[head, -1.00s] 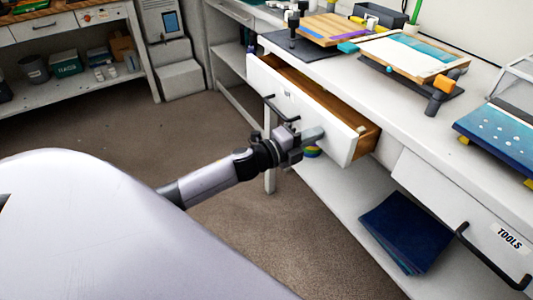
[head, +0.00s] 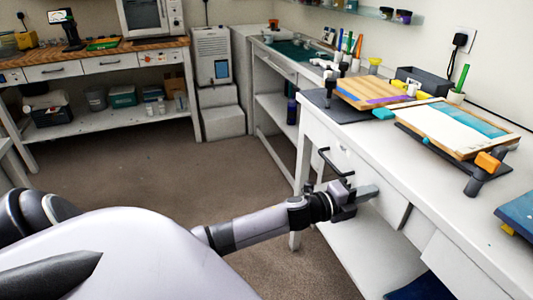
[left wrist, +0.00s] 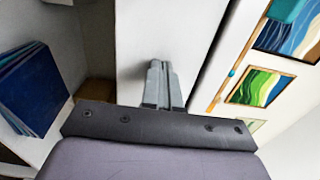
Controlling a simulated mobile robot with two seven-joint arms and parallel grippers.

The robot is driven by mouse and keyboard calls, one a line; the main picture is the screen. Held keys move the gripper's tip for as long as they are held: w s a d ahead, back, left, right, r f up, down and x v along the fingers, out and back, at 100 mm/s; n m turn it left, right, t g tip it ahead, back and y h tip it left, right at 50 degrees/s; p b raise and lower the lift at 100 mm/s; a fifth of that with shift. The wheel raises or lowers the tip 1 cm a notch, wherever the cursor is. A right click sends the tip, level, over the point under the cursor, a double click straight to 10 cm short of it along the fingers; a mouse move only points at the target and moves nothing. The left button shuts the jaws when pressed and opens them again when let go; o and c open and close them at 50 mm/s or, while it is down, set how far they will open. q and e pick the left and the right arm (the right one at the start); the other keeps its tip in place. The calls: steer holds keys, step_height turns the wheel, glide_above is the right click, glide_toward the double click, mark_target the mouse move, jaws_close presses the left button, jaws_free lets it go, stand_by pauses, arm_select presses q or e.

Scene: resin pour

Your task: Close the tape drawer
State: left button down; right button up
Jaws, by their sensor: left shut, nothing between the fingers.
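The tape drawer (head: 390,205) is a white drawer front with a black bar handle (head: 336,164), under the white bench top on the right. No wooden inside shows in the head view now. Its right end seems to stand slightly proud of the bench; I cannot tell whether it is fully flush. My left gripper (head: 368,191) is shut and empty, its fingertips at the drawer front, right of the handle. In the left wrist view the shut fingers (left wrist: 158,68) point at the white front (left wrist: 140,30), with a dark gap along one edge. My right gripper is not in view.
The bench top (head: 385,145) holds a wooden board (head: 365,92), a framed screen (head: 460,128) and an orange-handled tool (head: 487,165). Dark blue sheets (left wrist: 35,90) lie on the shelf below. The floor (head: 180,165) left of the bench is clear.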

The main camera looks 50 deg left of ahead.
arm_select(q)
steer(key=shift+w+r, duration=0.1)
steer(key=shift+r, duration=0.25)
steer(key=v, duration=0.7)
steer(key=shift+f, duration=0.3)
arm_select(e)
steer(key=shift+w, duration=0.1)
arm_select(q)
steer(key=shift+s, duration=0.25)
